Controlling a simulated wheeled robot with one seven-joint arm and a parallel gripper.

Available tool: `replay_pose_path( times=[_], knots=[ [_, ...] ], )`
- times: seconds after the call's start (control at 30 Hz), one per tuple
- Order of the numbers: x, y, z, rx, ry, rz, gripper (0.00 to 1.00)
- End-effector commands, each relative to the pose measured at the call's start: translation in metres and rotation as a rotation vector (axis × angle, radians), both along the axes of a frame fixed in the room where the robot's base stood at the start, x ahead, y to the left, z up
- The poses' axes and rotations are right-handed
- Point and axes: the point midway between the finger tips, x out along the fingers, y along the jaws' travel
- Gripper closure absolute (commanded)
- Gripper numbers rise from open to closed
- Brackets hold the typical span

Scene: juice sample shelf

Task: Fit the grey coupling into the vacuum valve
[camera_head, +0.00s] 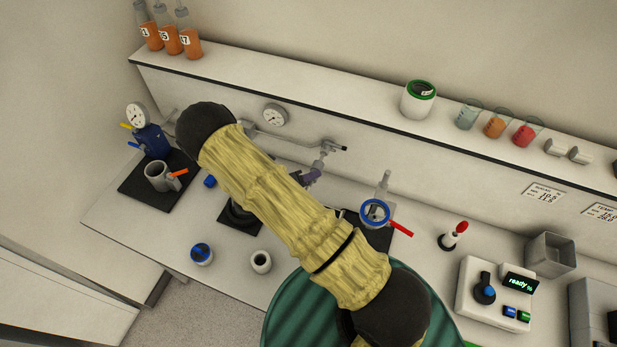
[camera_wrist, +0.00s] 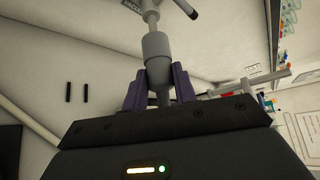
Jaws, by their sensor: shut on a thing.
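My gripper (camera_wrist: 160,88) has purple fingers, shut on the grey coupling (camera_wrist: 157,48) in the wrist view. The coupling is a stepped grey cylinder, pointing up between the fingers. The vacuum valve (camera_wrist: 151,16) is directly above it, a paler metal piece with a dark-tipped lever and a partly visible label. The coupling's top meets or nearly meets the valve; I cannot tell whether it is seated. In the head view my gripper (camera_head: 309,177) is near the wall pipe, below the valve (camera_head: 328,148). My arm hides part of the bench there.
A blue-ringed fixture with a red handle (camera_head: 374,213) is at right. A white cup (camera_head: 261,262) and blue-topped jar (camera_head: 201,254) stand in front.

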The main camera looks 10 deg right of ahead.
Motion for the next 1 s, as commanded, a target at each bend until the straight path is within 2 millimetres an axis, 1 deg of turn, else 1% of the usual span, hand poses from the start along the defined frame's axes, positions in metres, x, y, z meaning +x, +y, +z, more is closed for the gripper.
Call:
replay_pose_path(
  times=[1.0],
  knots=[
    [0.015,-0.011,0.000,-0.001,-0.001,-0.001,1.00]
  ],
)
